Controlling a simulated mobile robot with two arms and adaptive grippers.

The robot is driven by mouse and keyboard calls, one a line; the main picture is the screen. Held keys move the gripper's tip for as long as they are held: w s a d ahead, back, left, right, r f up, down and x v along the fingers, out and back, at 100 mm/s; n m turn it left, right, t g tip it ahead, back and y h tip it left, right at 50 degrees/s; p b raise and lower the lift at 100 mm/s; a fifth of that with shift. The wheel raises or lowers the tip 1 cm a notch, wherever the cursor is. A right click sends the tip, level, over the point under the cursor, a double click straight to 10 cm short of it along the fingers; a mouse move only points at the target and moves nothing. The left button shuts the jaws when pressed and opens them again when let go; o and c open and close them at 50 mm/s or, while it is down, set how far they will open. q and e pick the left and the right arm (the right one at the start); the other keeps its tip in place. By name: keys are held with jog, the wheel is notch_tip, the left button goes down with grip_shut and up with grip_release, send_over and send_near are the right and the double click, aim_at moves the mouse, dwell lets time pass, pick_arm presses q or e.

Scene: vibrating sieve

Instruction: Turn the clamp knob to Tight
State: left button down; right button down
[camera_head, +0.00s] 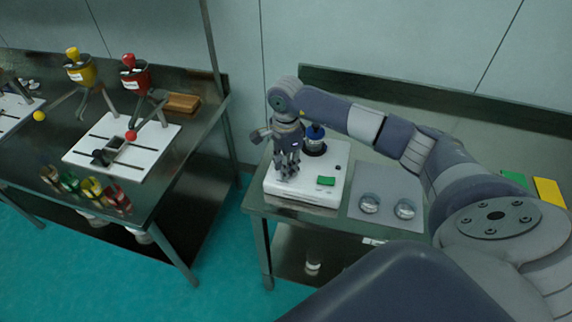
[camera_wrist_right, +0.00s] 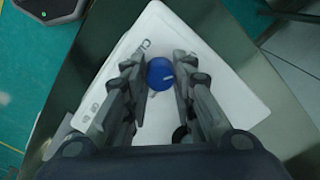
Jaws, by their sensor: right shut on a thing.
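The clamp knob (camera_wrist_right: 160,73) is a round blue knob with a white pointer mark, set on the white machine base (camera_head: 333,155). In the right wrist view it sits between the two fingers of my right gripper (camera_wrist_right: 159,85), which is shut on it. My left gripper is not in view.
A blue-topped dark cylinder (camera_head: 315,133) stands on the base behind my gripper. A green button (camera_head: 326,181) is at its front. A grey mat (camera_head: 385,181) with two round glass dishes lies to the right. Another bench (camera_head: 178,165) with funnel stands is at left.

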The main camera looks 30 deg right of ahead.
jog(key=shift+f+m+b, duration=0.15)
jog(key=shift+m+b, duration=0.75)
jog(key=shift+m, duration=0.3)
jog(key=m+b, duration=0.1)
jog(key=m, duration=0.1)
jog(key=shift+m, duration=0.3)
jog(key=m+b, duration=0.3)
jog(key=m, duration=0.3)
jog(key=m+b, duration=0.2)
jog(key=m, duration=0.4)
jog(key=shift+m, duration=0.4)
jog(key=m, duration=0.5)
jog(key=shift+r+m, duration=0.2)
jog(key=shift+m, duration=0.2)
jog(key=shift+b, duration=0.3)
jog(key=c, duration=1.3)
grip_release()
